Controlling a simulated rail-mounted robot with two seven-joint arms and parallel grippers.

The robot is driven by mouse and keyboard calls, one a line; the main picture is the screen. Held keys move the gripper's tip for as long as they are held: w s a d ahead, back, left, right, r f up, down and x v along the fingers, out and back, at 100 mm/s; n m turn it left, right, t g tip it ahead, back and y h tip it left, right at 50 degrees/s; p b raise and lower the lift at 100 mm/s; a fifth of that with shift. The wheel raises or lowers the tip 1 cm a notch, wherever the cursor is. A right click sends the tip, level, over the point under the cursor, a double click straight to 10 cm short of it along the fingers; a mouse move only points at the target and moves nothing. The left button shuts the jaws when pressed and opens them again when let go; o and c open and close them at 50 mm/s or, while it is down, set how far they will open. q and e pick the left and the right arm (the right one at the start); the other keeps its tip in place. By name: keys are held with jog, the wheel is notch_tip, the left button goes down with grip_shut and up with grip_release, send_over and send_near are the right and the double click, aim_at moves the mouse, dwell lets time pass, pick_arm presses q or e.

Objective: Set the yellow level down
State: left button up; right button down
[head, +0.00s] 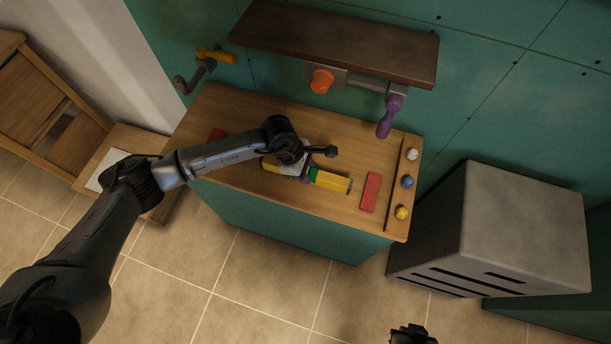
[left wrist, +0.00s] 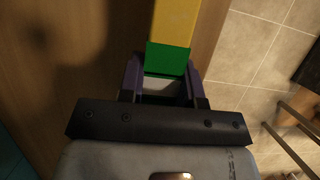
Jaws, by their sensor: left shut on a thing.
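The yellow level (head: 334,181) is a long yellow bar with a green section, over the wooden top of the green cabinet. My left gripper (head: 306,176) is shut around its middle. I cannot tell whether the level touches the wooden top. My right gripper (head: 412,334) shows only as a dark tip at the bottom edge; its fingers are unclear.
White (head: 412,154), blue (head: 407,181) and yellow (head: 401,213) balls line the right edge. A dark shelf (head: 335,43) overhangs the back. A grey box (head: 495,235) stands right.

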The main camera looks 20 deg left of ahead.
pick_arm(q)
jog(key=shift+f, duration=1.8)
jog(key=shift+f+b, duration=0.15)
jog(key=shift+b, duration=0.15)
jog(key=o, duration=1)
jog(key=shift+o, duration=0.2)
jog(key=shift+r, duration=0.35)
jog(key=p+v, duration=0.1)
jog(key=v, duration=0.9)
jog(key=shift+a+r, duration=0.4)
jog(key=shift+r, duration=0.3)
